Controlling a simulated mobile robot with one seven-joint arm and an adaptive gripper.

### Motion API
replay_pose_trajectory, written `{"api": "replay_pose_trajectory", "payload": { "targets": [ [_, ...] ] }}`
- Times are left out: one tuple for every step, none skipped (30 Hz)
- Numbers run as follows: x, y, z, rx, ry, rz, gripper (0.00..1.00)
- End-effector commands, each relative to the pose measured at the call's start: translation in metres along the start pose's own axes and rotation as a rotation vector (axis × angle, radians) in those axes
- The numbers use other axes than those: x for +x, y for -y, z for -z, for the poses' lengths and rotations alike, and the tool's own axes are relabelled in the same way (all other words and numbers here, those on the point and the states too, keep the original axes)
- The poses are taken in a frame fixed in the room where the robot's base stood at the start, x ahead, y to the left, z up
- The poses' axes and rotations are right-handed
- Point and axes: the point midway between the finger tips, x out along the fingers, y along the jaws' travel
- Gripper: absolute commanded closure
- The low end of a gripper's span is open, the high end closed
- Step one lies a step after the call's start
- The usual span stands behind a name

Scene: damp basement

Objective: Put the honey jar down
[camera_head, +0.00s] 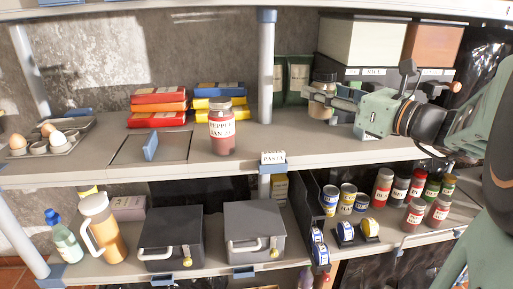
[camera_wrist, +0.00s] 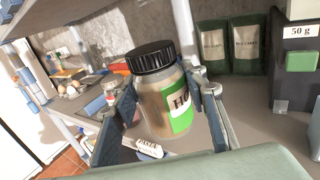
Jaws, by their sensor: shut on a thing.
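The honey jar (camera_head: 322,106) has a dark lid and a brownish body. In the wrist view the jar (camera_wrist: 150,104) shows a black lid and a white and green label with "HO" readable. My gripper (camera_head: 321,97) reaches in from the right over the upper shelf and is shut on the jar. In the wrist view the fingers of my gripper (camera_wrist: 165,108) stand on both sides of its body. The jar is roughly upright. I cannot tell whether its base touches the shelf (camera_head: 330,150).
A red pepper jar (camera_head: 222,130) stands left of my gripper, past the grey post (camera_head: 266,70). Red, yellow and blue packs (camera_head: 158,107) lie behind it. Dark green bags (camera_head: 293,78) and boxes (camera_head: 362,42) stand at the back. The shelf's front strip is clear near the pasta tag (camera_head: 273,158).

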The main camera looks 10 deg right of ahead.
Motion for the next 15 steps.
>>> {"api": "replay_pose_trajectory", "payload": {
  "targets": [
    [0.004, -0.002, 0.002, -0.002, 0.002, -0.001, 0.96],
    [0.007, -0.002, 0.003, -0.001, 0.003, -0.001, 0.96],
    [0.014, -0.004, 0.006, 0.000, 0.002, -0.002, 0.96],
    [0.020, -0.005, 0.010, 0.001, 0.001, -0.003, 0.96],
    [0.026, -0.006, 0.013, 0.002, 0.001, -0.005, 0.96],
    [0.036, -0.007, 0.018, 0.002, 0.001, -0.004, 0.96],
    [0.043, -0.009, 0.021, 0.001, 0.001, -0.005, 0.96],
    [0.051, -0.010, 0.025, 0.002, 0.001, -0.004, 0.96],
    [0.061, -0.012, 0.030, 0.002, 0.001, -0.005, 0.96],
    [0.068, -0.012, 0.033, 0.003, 0.001, -0.004, 0.96],
    [0.075, -0.014, 0.036, 0.001, 0.001, -0.005, 0.96],
    [0.085, -0.015, 0.040, 0.002, 0.002, -0.005, 0.96],
    [0.092, -0.016, 0.044, 0.002, 0.001, -0.005, 0.96],
    [0.096, -0.016, 0.052, 0.004, 0.000, -0.003, 0.96],
    [0.102, -0.017, 0.060, 0.004, 0.000, -0.003, 0.96]
  ]
}}
